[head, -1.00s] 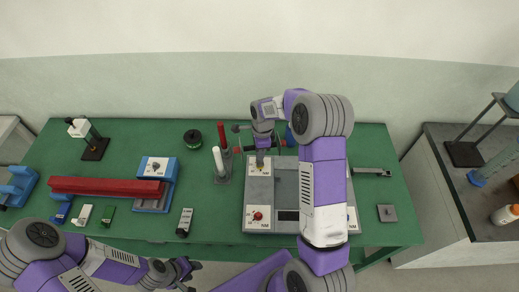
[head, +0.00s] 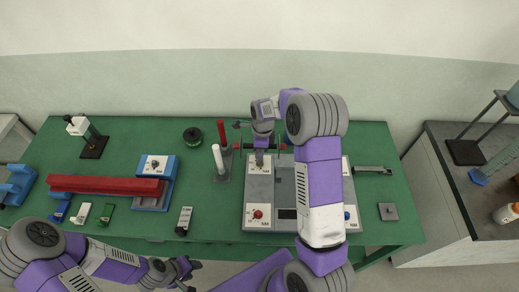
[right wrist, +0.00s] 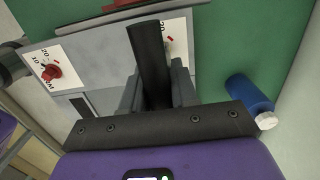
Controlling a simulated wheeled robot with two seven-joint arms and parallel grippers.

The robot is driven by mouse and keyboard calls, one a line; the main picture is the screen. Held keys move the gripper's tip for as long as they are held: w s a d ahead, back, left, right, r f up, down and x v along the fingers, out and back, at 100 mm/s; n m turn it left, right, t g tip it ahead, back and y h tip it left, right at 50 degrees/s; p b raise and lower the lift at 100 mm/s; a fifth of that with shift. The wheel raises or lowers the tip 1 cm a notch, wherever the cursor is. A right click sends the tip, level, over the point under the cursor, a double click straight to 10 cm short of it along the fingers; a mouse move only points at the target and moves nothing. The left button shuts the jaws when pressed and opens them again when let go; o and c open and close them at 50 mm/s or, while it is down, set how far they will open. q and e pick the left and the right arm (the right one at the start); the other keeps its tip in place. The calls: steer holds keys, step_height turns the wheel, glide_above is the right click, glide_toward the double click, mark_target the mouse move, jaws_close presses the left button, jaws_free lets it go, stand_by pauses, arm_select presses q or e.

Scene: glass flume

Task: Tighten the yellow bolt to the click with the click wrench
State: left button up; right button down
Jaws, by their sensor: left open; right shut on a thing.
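My right gripper (head: 262,152) points down over the upper left panel of the grey box (head: 273,190). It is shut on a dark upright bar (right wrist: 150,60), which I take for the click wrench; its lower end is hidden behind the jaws. I cannot pick out the yellow bolt clearly; the gripper and bar cover much of the panel beneath. My left gripper (head: 184,271) is open and empty, in front of the table's near edge.
The grey box carries a red knob (head: 258,213) and a blue knob (head: 347,215). A white and a red post (head: 221,132) stand left of it. A long red bar (head: 105,187) lies further left. A blue bottle (right wrist: 249,93) shows in the right wrist view.

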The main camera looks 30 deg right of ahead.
steer(key=shift+m, duration=1.2)
steer(key=shift+r+m+p, duration=0.1)
steer(key=shift+m+p, duration=0.45)
steer(key=shift+m, duration=0.45)
steer(key=shift+m+p, duration=1.3)
steer(key=shift+m, duration=1.1)
steer(key=shift+d+m+h+p, duration=0.1)
steer(key=shift+m+h+p, duration=0.2)
steer(key=shift+m+p, duration=1)
